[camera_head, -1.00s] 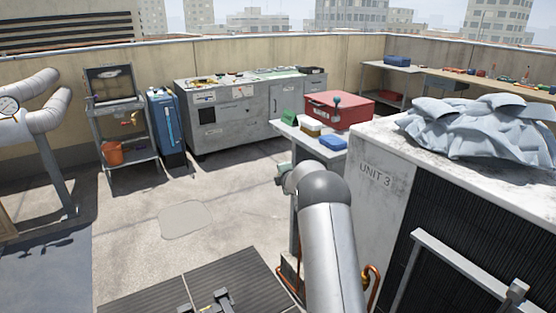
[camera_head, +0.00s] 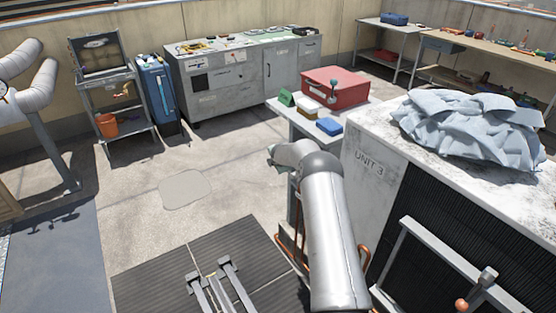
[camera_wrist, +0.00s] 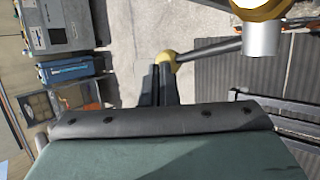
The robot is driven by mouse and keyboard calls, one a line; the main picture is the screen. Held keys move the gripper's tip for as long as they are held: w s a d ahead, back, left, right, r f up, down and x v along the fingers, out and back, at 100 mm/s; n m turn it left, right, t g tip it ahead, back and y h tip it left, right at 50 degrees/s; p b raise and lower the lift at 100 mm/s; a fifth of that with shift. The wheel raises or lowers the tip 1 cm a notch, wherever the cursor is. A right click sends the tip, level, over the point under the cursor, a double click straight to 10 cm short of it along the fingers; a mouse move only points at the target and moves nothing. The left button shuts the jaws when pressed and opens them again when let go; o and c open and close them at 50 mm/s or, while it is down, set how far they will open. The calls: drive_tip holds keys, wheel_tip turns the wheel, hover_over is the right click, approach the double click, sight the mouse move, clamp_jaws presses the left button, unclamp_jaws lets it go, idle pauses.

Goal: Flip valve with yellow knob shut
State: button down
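In the wrist view a lever with a round yellow knob (camera_wrist: 167,57) runs right to a brass-yellow valve body with a pale metal cylinder (camera_wrist: 262,38). My gripper (camera_wrist: 162,70) shows there as two dark fingers close together, with little gap. Their tips are right at the knob, and the knob's rounded top shows beyond them. I cannot tell whether they touch it. In the head view my forearm reaches toward the small table; my gripper's fingers, the yellow knob and the valve are not discernible there.
The UNIT 3 condenser (camera_head: 372,170) with a crumpled grey tarp (camera_head: 470,130) stands right of my arm. A small table carries a red toolbox (camera_head: 335,88) and a blue item (camera_head: 329,126). Copper pipes are low beside the condenser. Concrete floor (camera_head: 185,230) at left is open.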

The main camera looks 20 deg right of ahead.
drive_tip(key=shift+a+f, duration=0.1)
drive_tip(key=shift+f, duration=0.1)
idle(0.4)
drive_tip(key=shift+r, duration=0.1)
drive_tip(key=w+r+p+v, duration=0.1)
drive_tip(key=v, duration=0.9)
drive_tip(key=shift+w+r+p, duration=0.2)
drive_tip(key=shift+w+p, duration=0.1)
drive_tip(key=shift+p, duration=0.1)
